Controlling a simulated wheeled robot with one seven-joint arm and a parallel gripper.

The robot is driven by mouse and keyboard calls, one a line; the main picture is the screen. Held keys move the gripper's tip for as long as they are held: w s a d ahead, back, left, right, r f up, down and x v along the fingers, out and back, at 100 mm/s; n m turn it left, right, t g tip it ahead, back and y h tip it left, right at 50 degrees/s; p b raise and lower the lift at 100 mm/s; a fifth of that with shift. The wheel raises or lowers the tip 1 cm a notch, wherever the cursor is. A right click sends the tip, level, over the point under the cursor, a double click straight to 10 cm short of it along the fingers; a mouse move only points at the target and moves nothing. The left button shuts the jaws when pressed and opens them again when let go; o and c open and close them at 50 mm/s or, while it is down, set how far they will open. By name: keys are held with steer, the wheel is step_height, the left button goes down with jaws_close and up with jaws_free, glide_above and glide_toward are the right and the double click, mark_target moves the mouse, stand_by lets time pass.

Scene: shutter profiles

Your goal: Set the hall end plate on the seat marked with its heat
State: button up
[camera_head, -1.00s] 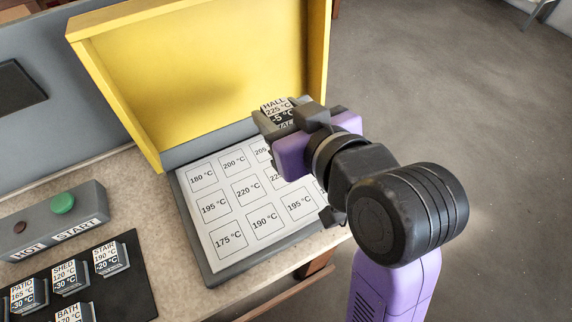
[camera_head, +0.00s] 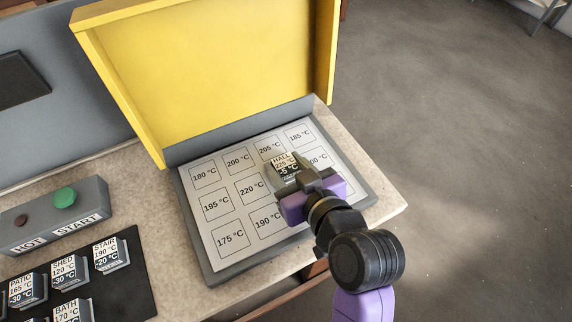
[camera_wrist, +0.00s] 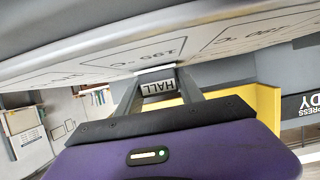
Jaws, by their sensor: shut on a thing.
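The hall end plate (camera_head: 286,168) is a small block labelled HALL, 225 °C and -5 °C. My gripper (camera_head: 291,176) is shut on it, with a finger on each side. The plate is over the white seat sheet (camera_head: 222,227), covering the third square of the middle row, whose marking is hidden. I cannot tell whether the plate touches the sheet. In the wrist view the plate (camera_wrist: 158,87) shows between the fingers, close to the sheet's surface. Clear seats include 220 °C (camera_head: 251,191), 205 °C (camera_head: 269,149) and 190 °C (camera_head: 267,222).
A raised yellow lid (camera_head: 215,80) stands behind the sheet. A grey box (camera_head: 40,232) with a green button and HOT and START labels is at left. Several labelled plates, including STAIR (camera_head: 108,252), sit on a black mat (camera_head: 135,290). Open floor lies right.

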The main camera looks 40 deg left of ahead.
steer(key=shift+f, duration=0.2)
steer(key=o, duration=1.3)
steer(key=shift+o, duration=0.2)
steer(key=shift+r, duration=0.15)
steer(key=shift+d+r, duration=0.1)
steer(key=shift+d, duration=0.05)
steer(key=v, duration=1.1)
steer(key=shift+s+d+r, duration=0.1)
steer(key=shift+s+d, duration=0.1)
steer(key=shift+d, duration=0.1)
